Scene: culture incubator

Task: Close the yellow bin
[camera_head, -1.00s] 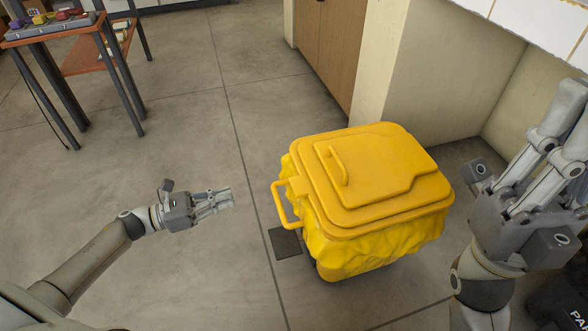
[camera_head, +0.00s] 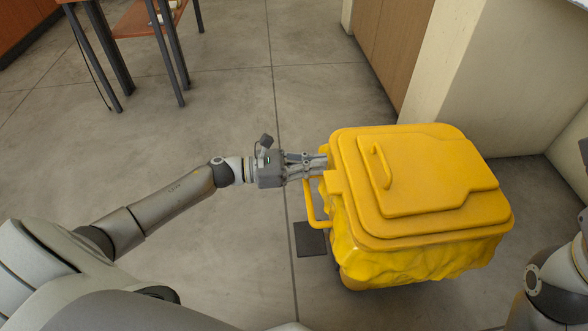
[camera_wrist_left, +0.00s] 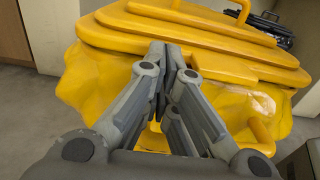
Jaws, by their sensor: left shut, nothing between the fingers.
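The yellow bin (camera_head: 400,262) stands on the floor right of centre in the head view, with a yellow bag bunched around its body. Its stepped yellow lid (camera_head: 430,175) lies down over the top, with a raised handle (camera_head: 381,167) on it. A yellow loop handle (camera_head: 316,208) sticks out from the bin's left side. My left gripper (camera_head: 322,165) is shut and empty at the lid's left edge, above the loop. In the left wrist view, its fingers (camera_wrist_left: 165,75) point at the lid (camera_wrist_left: 190,35); contact is unclear. My right gripper is mostly cut off at the right edge.
A dark flat pad (camera_head: 311,239) lies on the floor left of the bin. A cabinet (camera_head: 405,45) and a pale wall (camera_head: 490,85) stand behind. A table with dark legs (camera_head: 170,55) is at upper left. The floor between is clear.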

